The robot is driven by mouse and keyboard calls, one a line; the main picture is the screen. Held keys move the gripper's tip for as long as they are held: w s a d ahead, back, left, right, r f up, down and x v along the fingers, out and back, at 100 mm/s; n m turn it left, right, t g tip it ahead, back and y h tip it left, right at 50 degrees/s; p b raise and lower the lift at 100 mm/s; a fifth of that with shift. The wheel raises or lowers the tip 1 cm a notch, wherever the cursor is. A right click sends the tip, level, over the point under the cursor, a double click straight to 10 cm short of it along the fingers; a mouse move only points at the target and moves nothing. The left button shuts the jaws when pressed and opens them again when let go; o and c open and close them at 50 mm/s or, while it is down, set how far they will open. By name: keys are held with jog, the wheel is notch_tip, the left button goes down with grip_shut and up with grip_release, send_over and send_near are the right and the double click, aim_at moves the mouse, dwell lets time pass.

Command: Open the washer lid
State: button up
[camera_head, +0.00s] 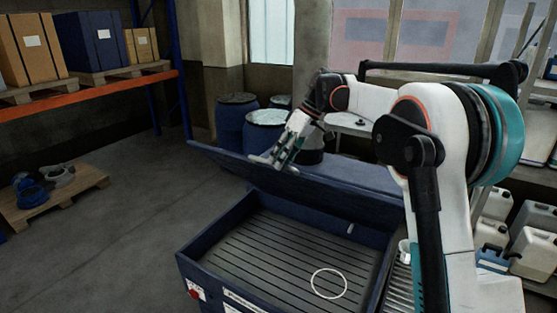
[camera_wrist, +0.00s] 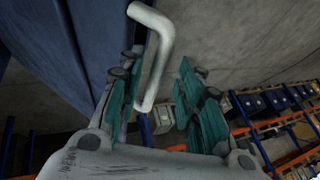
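The washer is a dark blue box (camera_head: 225,233) with a slatted floor, in the middle of the head view. Its blue lid (camera_head: 300,190) stands raised and tilted at the back, and the inside is exposed. My gripper (camera_head: 275,160) is at the upper left part of the lid in the head view. In the wrist view my gripper (camera_wrist: 162,85) has its teal-padded fingers apart. A pale bent bar handle (camera_wrist: 162,50) shows between them, close to the left finger; I cannot tell if it touches. The lid's blue face (camera_wrist: 45,50) fills the left side there.
A white ring (camera_head: 329,284) lies in the washer. Blue drums (camera_head: 236,122) stand behind the lid. A pallet (camera_head: 75,190) with parts lies on the left floor, and white jugs (camera_head: 537,240) stand at right. The floor (camera_head: 120,240) left of the washer is clear.

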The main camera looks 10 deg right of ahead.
jog(key=w+d+f+p+v, duration=0.1)
jog(key=p+v, duration=0.5)
jog(key=v, duration=0.5)
jog(key=shift+w+d, duration=0.25)
jog(key=shift+w, duration=0.15)
dwell(0.4)
dwell(0.4)
